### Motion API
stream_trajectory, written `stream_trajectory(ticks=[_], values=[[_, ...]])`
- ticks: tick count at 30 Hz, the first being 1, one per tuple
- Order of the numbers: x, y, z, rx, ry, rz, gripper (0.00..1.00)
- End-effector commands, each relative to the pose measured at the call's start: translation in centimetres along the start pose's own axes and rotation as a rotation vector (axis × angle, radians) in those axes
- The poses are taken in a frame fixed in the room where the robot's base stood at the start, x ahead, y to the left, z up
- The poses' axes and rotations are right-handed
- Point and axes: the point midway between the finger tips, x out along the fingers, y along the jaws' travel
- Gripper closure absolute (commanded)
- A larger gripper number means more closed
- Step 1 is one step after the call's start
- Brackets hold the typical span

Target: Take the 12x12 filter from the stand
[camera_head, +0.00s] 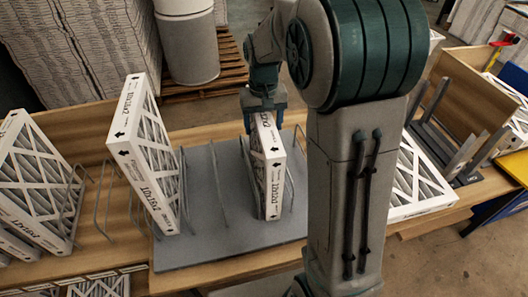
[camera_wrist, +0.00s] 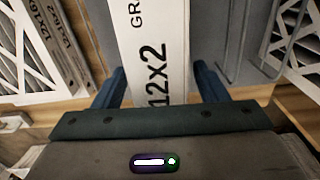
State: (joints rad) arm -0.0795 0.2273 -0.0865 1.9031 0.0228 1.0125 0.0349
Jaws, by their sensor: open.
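The filter under my gripper is a white-framed boxed filter (camera_head: 271,165) standing upright in the wire stand (camera_head: 225,205) on a grey base. Its printed edge (camera_wrist: 152,50) fills the middle of the wrist view and reads "12x2", with part of the label cut off. My gripper (camera_head: 265,112) is above the top of this filter. In the wrist view its two blue fingers (camera_wrist: 160,88) are apart, one on each side of the frame edge. I cannot tell whether either finger touches it.
A larger filter (camera_head: 145,155) leans in the stand to the left. More filters (camera_head: 35,185) stand at the far left. Another filter (camera_head: 415,185) lies on the table at the right, near a dark rack (camera_head: 450,145). Wire dividers flank the middle filter.

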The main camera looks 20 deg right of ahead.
Motion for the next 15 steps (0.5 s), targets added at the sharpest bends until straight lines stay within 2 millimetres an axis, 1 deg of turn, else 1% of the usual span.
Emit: stream_trajectory(ticks=[1, 2, 3, 5, 6, 8, 15], values=[[-0.01, -0.01, -0.01, 0.0, 0.0, 0.0, 0.34], [-0.01, -0.01, -0.01, 0.0, 0.0, 0.0, 0.42], [-0.02, -0.01, -0.01, 0.0, 0.0, 0.0, 0.53], [-0.03, -0.01, -0.01, 0.0, 0.0, 0.0, 0.7], [-0.03, -0.01, -0.01, 0.0, 0.0, 0.0, 0.81], [-0.04, -0.01, -0.01, 0.0, 0.0, 0.0, 0.98], [-0.12, 0.0, -0.03, 0.0, 0.001, 0.0, 0.98]])
